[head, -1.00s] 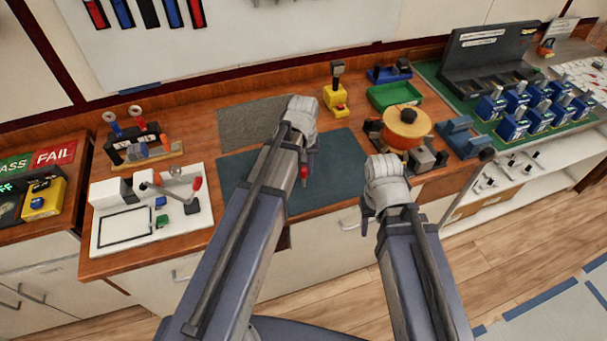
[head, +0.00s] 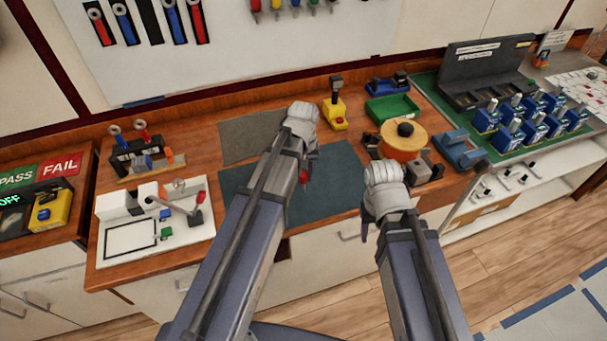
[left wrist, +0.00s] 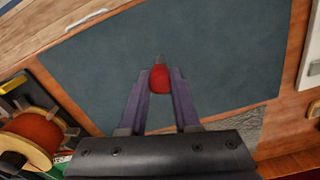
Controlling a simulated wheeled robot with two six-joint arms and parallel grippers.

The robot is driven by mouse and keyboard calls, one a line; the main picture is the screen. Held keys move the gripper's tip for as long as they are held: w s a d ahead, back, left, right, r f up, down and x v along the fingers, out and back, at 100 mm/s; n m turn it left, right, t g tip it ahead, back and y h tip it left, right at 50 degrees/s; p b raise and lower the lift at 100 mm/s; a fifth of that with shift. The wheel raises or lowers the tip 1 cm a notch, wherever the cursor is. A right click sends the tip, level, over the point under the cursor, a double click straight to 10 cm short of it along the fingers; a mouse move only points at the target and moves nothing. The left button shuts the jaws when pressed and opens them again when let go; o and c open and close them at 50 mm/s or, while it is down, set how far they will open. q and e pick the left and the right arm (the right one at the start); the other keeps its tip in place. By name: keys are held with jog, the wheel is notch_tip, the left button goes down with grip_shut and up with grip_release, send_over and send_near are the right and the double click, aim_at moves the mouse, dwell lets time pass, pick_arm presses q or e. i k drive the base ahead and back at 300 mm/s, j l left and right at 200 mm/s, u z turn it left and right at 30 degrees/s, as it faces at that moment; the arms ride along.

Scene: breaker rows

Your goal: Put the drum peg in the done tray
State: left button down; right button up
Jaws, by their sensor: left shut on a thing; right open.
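My left gripper (head: 305,168) is shut on a red-handled tool (left wrist: 159,80) above the dark mat (head: 340,185). A small grey tip shows past the red handle in the left wrist view. The orange drum (head: 402,147) with a black knob (head: 405,129) on top stands right of the mat. I cannot tell whether that knob is the drum peg. A green tray (head: 389,109) lies behind the drum; no label on it is readable. It may be the done tray. My right gripper (head: 372,216) is open near the counter's front edge; its fingers are mostly hidden.
A yellow device (head: 334,114) stands behind the mat. A white board fixture (head: 150,240) and a small rack (head: 140,150) are at left. Blue breakers (head: 520,118) stand in rows at right. The mat's right part is clear.

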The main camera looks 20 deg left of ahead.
aim_at(392, 112)
jog(key=i+l+z, duration=0.2)
jog(key=l+z, duration=0.25)
jog(key=i+l+z, duration=0.2)
jog(key=i+l, duration=0.2)
jog(key=l, duration=0.25)
jog(key=i+l+u, duration=0.15)
jog(key=i+l, duration=0.15)
jog(key=i+j, duration=0.25)
jog(key=i, duration=0.1)
